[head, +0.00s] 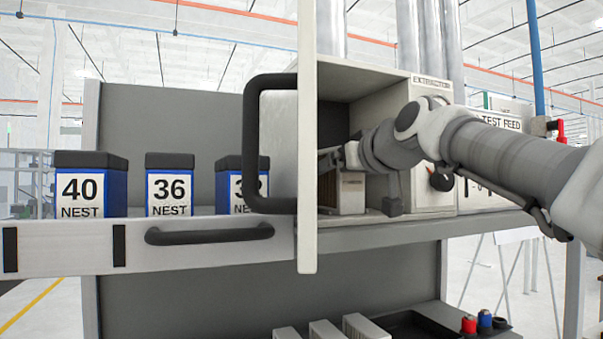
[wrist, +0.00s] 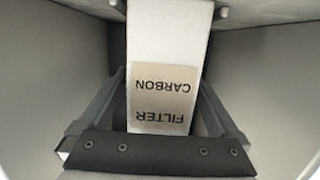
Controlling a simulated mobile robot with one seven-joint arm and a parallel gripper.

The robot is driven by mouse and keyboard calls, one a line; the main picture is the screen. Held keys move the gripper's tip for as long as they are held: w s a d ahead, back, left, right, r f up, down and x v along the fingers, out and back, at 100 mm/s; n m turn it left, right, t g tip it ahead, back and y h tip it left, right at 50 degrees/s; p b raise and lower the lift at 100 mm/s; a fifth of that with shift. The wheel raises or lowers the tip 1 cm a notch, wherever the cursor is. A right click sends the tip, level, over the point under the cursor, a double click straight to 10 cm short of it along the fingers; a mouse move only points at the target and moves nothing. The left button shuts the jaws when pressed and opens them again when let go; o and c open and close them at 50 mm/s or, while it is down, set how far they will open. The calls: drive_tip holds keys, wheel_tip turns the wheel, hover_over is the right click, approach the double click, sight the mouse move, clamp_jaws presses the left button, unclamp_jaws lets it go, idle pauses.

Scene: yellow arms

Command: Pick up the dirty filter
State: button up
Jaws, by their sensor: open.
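The filter (head: 343,198) stands inside an open box on the shelf in the head view, a pale block with a small label. In the wrist view the filter (wrist: 168,45) is a light block whose tan label reads "CARBON FILTER" upside down. My gripper (head: 334,160) reaches into the box from the right. In the wrist view my gripper (wrist: 163,88) is open, with one finger on each side of the filter. I cannot tell whether either finger touches it. The filter's lower end is hidden behind the gripper's dark crossbar.
The box's open door (head: 308,130) with a black handle (head: 252,140) stands edge-on at the left. The box wall (head: 432,150) is close to my arm at the right. Blue nest boxes (head: 90,185) line the shelf. Pale blocks (head: 365,329) and a dark tray (head: 425,322) sit below.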

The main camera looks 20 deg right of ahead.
drive_tip(key=shift+x, duration=0.85)
drive_tip(key=shift+d+r, duration=0.1)
clamp_jaws()
